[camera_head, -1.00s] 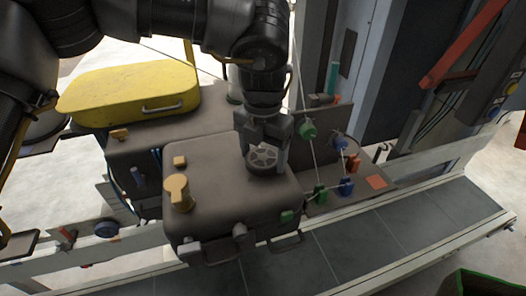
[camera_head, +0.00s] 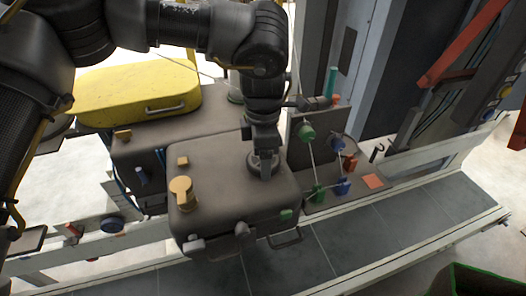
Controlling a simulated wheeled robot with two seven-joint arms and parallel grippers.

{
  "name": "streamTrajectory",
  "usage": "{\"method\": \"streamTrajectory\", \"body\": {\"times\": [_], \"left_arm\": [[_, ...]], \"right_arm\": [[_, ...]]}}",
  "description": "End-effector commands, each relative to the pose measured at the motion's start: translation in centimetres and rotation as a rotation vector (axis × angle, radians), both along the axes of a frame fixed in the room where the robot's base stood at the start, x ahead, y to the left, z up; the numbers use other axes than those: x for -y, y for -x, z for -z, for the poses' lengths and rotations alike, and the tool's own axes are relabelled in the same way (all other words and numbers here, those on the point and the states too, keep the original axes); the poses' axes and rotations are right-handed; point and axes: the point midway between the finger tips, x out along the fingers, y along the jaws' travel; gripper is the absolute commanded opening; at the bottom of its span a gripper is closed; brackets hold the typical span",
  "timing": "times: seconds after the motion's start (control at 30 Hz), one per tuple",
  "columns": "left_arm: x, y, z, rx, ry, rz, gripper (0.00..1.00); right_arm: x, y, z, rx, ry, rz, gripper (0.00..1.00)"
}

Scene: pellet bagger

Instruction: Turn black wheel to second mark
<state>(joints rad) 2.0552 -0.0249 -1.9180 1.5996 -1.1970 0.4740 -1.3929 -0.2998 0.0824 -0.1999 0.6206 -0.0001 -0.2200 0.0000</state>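The black wheel (camera_head: 253,163) sits on top of the dark grey box-shaped housing (camera_head: 222,204), near its back right corner. Most of it is hidden by my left gripper (camera_head: 265,168), which points down over it and is seen nearly edge-on. One finger shows in front of the wheel; the other is hidden, so I cannot tell whether the fingers touch or clamp the rim. I cannot make out any marks around the wheel. My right gripper is not in view.
A yellow-orange knob (camera_head: 181,189) stands on the housing's left side. A yellow lid (camera_head: 140,92) with a handle lies behind. Green (camera_head: 306,133) and blue (camera_head: 341,186) knobs are close on the right. A grey conveyor-like track (camera_head: 390,225) runs in front.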

Motion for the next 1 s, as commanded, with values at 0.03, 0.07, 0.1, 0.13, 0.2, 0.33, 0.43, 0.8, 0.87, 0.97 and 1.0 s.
{"method": "streamTrajectory", "body": {"times": [0.03, 0.07, 0.1, 0.13, 0.2, 0.33, 0.43, 0.8, 0.87, 0.97, 1.0], "left_arm": [[0.1, 0.0, -0.1, 0.0, 0.004, 0.046, 0.49], [0.1, 0.0, -0.1, 0.002, 0.004, 0.075, 0.49], [0.1, 0.0, -0.1, 0.002, 0.004, 0.112, 0.49], [0.1, 0.0, -0.1, 0.002, 0.004, 0.141, 0.49], [0.1, 0.0, -0.1, 0.001, 0.004, 0.207, 0.49], [0.1, 0.0, -0.1, 0.001, 0.004, 0.331, 0.49], [0.1, 0.0, -0.1, 0.001, 0.004, 0.426, 0.49], [0.1, 0.0, 0.0, 0.002, 0.003, 0.769, 0.49], [0.1, 0.0, 0.0, 0.002, 0.003, 0.818, 0.49], [0.1, 0.0, 0.0, 0.002, 0.003, 0.895, 0.49], [0.1, 0.0, 0.0, 0.002, 0.003, 0.922, 0.49]], "right_arm": [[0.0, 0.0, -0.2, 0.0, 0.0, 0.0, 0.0], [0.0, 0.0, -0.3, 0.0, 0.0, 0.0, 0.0], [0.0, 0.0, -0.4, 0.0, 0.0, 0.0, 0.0], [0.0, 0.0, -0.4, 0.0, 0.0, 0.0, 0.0], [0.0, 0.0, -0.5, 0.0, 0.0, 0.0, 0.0], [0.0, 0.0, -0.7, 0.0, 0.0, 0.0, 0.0], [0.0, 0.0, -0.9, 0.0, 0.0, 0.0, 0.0], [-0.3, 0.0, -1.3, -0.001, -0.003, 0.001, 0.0], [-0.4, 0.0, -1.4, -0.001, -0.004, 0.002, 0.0], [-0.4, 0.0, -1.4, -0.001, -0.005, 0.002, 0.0], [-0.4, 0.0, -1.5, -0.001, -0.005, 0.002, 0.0]]}}
